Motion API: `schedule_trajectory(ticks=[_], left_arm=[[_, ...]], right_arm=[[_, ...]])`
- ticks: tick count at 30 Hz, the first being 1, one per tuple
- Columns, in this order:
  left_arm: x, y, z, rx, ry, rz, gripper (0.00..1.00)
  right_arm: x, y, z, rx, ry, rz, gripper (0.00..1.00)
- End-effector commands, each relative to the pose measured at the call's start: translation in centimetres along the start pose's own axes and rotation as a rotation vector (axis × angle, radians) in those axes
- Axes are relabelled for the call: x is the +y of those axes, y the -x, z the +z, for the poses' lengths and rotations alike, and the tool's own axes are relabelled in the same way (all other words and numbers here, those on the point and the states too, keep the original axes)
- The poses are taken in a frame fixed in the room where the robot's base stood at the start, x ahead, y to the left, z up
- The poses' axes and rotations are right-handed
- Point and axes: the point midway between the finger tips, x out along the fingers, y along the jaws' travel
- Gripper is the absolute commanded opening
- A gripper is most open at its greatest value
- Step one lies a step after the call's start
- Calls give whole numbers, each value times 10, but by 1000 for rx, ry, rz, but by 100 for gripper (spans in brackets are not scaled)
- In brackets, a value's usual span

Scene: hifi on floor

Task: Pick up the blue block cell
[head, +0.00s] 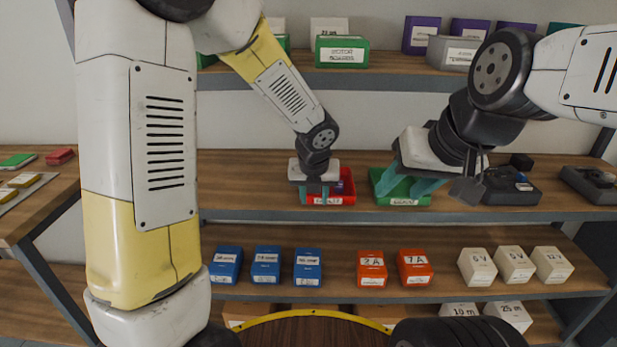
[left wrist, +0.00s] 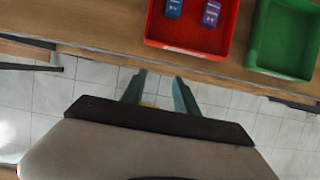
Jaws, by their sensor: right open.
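A red tray (head: 348,200) stands on the middle shelf; it also shows at the top of the left wrist view (left wrist: 190,47). In it lie a small blue block cell (left wrist: 173,8) and a purple one (left wrist: 211,13), side by side and labelled. In the head view the cells are mostly hidden behind my left gripper (head: 314,194). In the left wrist view this gripper (left wrist: 160,92) is open and empty, its fingers apart, short of the tray's near wall. My right gripper (head: 406,187) is open at the green tray (head: 408,202).
Blue boxes (head: 267,265), orange boxes (head: 371,268) and white boxes (head: 514,264) stand on the shelf below. Dark devices (head: 510,187) stand right of the green tray. An upper shelf (head: 380,80) with boxes runs above. A side table (head: 40,200) is at the left.

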Motion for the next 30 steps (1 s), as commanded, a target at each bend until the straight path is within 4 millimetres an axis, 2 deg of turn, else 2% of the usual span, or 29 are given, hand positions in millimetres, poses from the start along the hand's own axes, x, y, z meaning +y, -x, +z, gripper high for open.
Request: schedule_trajectory(ticks=[15,23,30], left_arm=[[0,-38,89,0,-5,1,36],[0,-45,107,1,-4,1,36],[0,-82,107,3,-6,2,36]], right_arm=[[0,0,0,0,0,0,46],[0,0,0,0,0,0,46],[0,0,0,0,0,0,46]])
